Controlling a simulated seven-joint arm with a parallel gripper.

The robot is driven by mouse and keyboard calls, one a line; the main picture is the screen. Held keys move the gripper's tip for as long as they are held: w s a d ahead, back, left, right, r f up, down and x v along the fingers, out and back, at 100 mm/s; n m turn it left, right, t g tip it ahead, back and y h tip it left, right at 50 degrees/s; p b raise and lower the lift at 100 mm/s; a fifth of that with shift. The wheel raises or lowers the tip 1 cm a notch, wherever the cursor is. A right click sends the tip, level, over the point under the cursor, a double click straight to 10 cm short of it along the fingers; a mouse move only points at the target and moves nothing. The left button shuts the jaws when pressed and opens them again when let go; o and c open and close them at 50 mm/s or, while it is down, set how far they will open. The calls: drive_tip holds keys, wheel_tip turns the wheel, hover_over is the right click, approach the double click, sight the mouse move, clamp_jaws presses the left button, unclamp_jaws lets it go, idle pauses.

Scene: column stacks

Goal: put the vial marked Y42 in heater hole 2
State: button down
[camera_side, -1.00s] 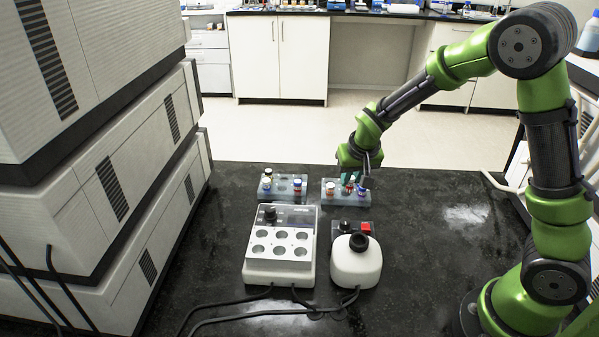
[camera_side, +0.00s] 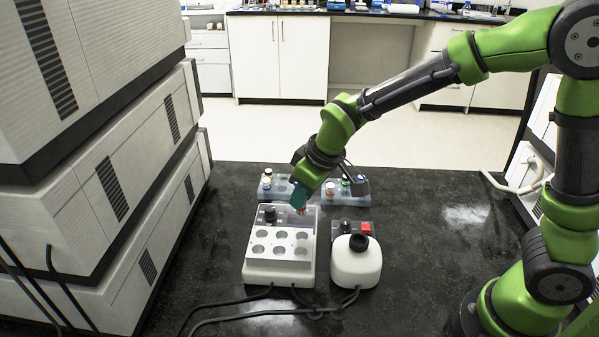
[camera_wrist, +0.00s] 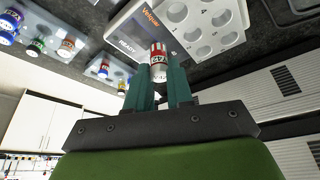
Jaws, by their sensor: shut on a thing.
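My gripper (camera_side: 300,200) is shut on a vial with a red band and a white label, held above the back edge of the heater. In the wrist view the vial (camera_wrist: 158,62) is between the two teal fingers; its label is partly visible, but I cannot read the marking surely. In the side view only a small red part of the vial (camera_side: 302,210) shows below the fingers. The white heater (camera_side: 250,262) has two rows of round holes, which look empty. In the wrist view the heater (camera_wrist: 150,28) shows its panel and numbered holes.
Two vial racks stand behind the heater: the left rack (camera_side: 268,197) and the right rack (camera_side: 358,200), both partly covered by my arm, with several vials. A white device with a black cup (camera_side: 357,262) stands right of the heater. Cables run in front.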

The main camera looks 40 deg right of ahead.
sight(276, 235)
drive_tip(key=shift+a+f+n+y, duration=0.2)
drive_tip(key=shift+a+f+n, duration=0.25)
drive_tip(key=shift+a, duration=0.4)
drive_tip(key=shift+a+f+n+y, duration=0.2)
drive_tip(key=shift+a+f+n, duration=0.15)
drive_tip(key=shift+a, duration=0.45)
drive_tip(key=shift+a+f+n+y, duration=0.2)
drive_tip(key=shift+a+f+n, duration=0.25)
drive_tip(key=shift+a, duration=0.4)
drive_tip(key=shift+f, duration=0.55)
idle(0.4)
drive_tip(key=shift+f, duration=0.55)
drive_tip(key=c, duration=0.6)
unclamp_jaws()
drive_tip(key=shift+r, duration=0.1)
